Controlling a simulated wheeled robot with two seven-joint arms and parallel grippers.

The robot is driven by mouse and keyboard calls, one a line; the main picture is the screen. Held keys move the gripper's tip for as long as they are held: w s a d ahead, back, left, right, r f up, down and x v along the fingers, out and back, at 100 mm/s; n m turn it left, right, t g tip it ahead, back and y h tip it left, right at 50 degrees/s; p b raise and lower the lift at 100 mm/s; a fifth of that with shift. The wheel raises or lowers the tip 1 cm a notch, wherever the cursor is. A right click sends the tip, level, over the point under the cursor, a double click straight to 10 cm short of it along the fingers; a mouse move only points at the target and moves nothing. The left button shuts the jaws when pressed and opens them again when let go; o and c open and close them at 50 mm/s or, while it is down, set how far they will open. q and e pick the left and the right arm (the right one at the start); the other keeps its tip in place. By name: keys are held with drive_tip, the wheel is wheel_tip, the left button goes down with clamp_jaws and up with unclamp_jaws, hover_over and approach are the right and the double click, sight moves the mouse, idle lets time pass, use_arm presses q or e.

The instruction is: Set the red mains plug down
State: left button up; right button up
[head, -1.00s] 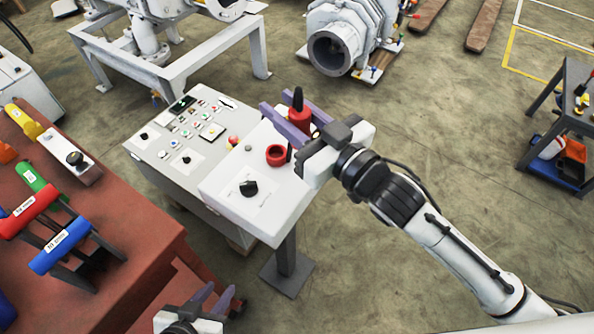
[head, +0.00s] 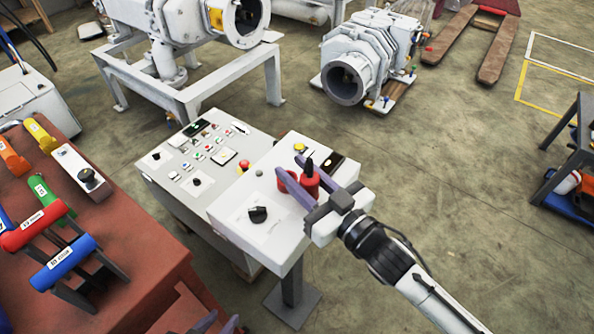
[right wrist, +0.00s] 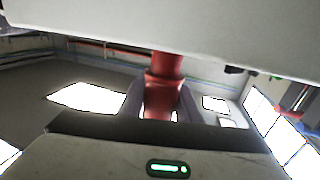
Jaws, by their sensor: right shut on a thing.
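In the right wrist view the red plug (right wrist: 163,92) sits between the fingers and reaches up to the pale surface (right wrist: 230,35). I cannot tell whether it touches. My left gripper (head: 217,324) shows only its parted fingertips at the bottom edge, empty.
A panel of buttons (head: 205,152) adjoins left. A red bench (head: 130,235) with coloured handles is at left. Open floor lies to the right.

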drive_tip(key=o, duration=1.1)
drive_tip(key=shift+f, duration=0.1)
drive_tip(key=v, duration=1.2)
drive_tip(key=s+d+f+m+g+h, duration=0.2)
drive_tip(key=s+d+f+h, duration=0.1)
drive_tip(key=f, duration=0.5)
drive_tip(key=s+d+f+m+g+h, duration=0.1)
drive_tip(key=s+d+f+m+h, duration=0.1)
drive_tip(key=s+f, duration=0.3)
drive_tip(key=s+d+f+m+g+h, duration=0.1)
drive_tip(key=s+d+f+h, duration=0.3)
drive_tip(key=f, duration=0.8)
drive_tip(key=shift+s+d+m+g, duration=0.2)
drive_tip(key=shift+s+m+g, duration=0.25)
drive_tip(key=shift+g, duration=0.35)
drive_tip(key=shift+r, duration=0.1)
